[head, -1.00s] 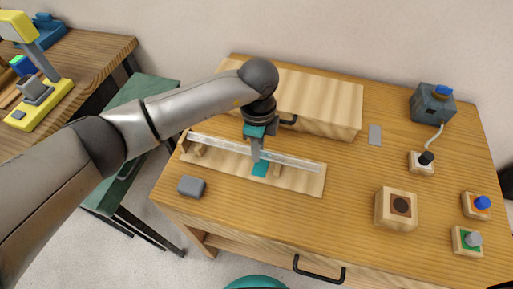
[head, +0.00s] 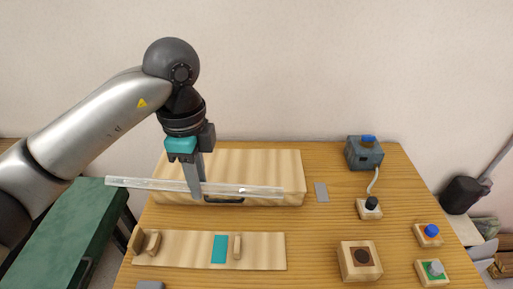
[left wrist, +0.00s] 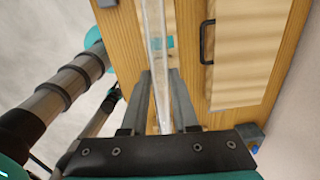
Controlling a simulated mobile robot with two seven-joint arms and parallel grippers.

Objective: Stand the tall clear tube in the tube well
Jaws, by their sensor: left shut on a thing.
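The tall clear tube (head: 240,190) is held level in the air, running left to right in the head view. My left gripper (head: 198,193) points down and is shut on it near its middle. In the left wrist view the tube (left wrist: 155,40) passes lengthwise between the fingers (left wrist: 161,95). The right gripper is out of view.
A wooden rack board (head: 265,255) with small supports and a teal pad (head: 219,249) lies below the tube. A wooden case (head: 285,170) with a black handle stands behind. Blue-knobbed (head: 431,231) and grey-knobbed (head: 436,269) blocks sit at right, with a cabled grey box (head: 365,153) behind.

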